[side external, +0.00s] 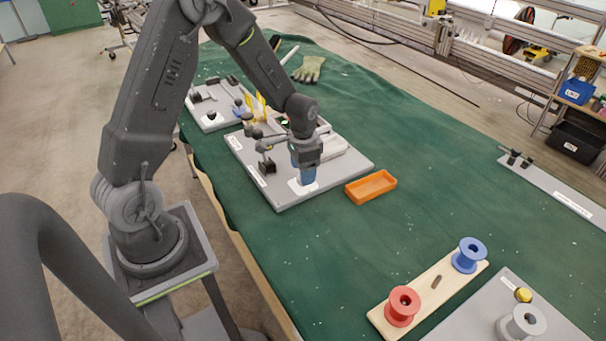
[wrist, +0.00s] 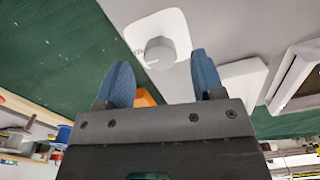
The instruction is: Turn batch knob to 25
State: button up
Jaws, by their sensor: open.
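The batch knob (wrist: 160,52) is a grey round knob on a white dial plate (wrist: 172,24), seen in the wrist view. A thin dark mark shows at its edge; most of the dial's lettering cannot be read. The white plate (side external: 297,188) also shows in the side view on a grey board, with the knob hidden behind my fingers. My gripper (wrist: 158,70) is open, with its blue fingers apart and the knob showing between their tips. In the side view my gripper (side external: 308,174) points down over the plate. Contact with the knob cannot be told.
An orange tray (side external: 371,187) lies just right of the grey board (side external: 285,203). A white block (side external: 345,160) stands behind my gripper. A wooden strip with a red spool (side external: 402,306) and a blue spool (side external: 469,255) is at the front right. Green cloth between is clear.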

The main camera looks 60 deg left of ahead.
jog(key=shift+f, duration=1.05)
jog(key=c, duration=0.9)
